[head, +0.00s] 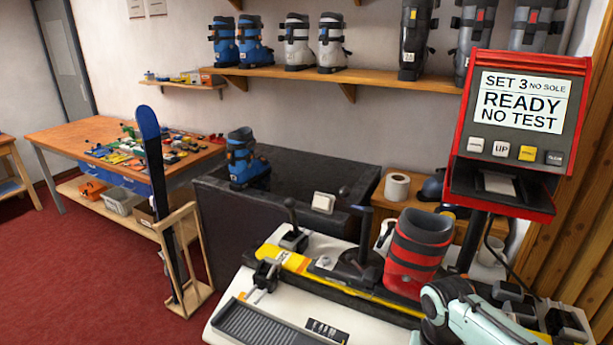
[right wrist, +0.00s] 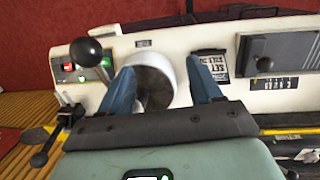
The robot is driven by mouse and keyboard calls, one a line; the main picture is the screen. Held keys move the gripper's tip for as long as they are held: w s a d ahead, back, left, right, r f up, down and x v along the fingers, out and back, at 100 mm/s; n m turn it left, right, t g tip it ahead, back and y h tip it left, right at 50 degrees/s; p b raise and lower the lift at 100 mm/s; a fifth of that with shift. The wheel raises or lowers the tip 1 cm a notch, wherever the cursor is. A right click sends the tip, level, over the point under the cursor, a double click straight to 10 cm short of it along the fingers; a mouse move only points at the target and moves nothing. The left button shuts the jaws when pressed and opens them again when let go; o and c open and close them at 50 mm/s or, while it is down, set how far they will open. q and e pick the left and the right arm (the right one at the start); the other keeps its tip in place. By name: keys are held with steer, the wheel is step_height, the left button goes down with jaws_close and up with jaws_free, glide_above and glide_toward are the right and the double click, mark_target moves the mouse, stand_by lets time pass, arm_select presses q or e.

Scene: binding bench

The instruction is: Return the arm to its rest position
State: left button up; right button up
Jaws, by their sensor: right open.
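My right arm shows at the lower right of the head view, beside the red boot (head: 418,250) on the binding test machine (head: 265,325). In the right wrist view my right gripper (right wrist: 165,87) is open, with its two blue fingers apart. A round grey-and-white drum (right wrist: 153,80) on the machine shows between the fingers; I cannot tell how far it is from them. Nothing is visibly held. The fingertips are hidden in the head view. My left gripper is not in view.
A red display unit (head: 520,130) reads "SET 3 NO SOLE READY NO TEST". In the right wrist view a ball-topped lever (right wrist: 87,52) stands left of the fingers. A dark bench (head: 300,180) carries a blue boot (head: 243,160). A ski (head: 155,170) stands in a wooden rack (head: 200,290).

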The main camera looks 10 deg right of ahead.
steer(key=a+f+n+y, duration=0.1)
steer(key=a+f, duration=0.3)
steer(key=f, duration=0.5)
steer(key=a+f+n+y, duration=0.1)
steer(key=a+f, duration=0.2)
steer(key=f, duration=0.6)
steer(key=a+f+n+y, duration=0.1)
steer(key=a+f, duration=0.3)
steer(key=f, duration=0.4)
steer(key=s+a+f, duration=0.3)
steer(key=s+f, duration=0.4)
steer(key=s+a+f+y, duration=0.1)
steer(key=s+a+f, duration=0.3)
steer(key=s+f, duration=0.3)
steer(key=shift+f+n+t, duration=0.3)
steer(key=shift+f, duration=0.35)
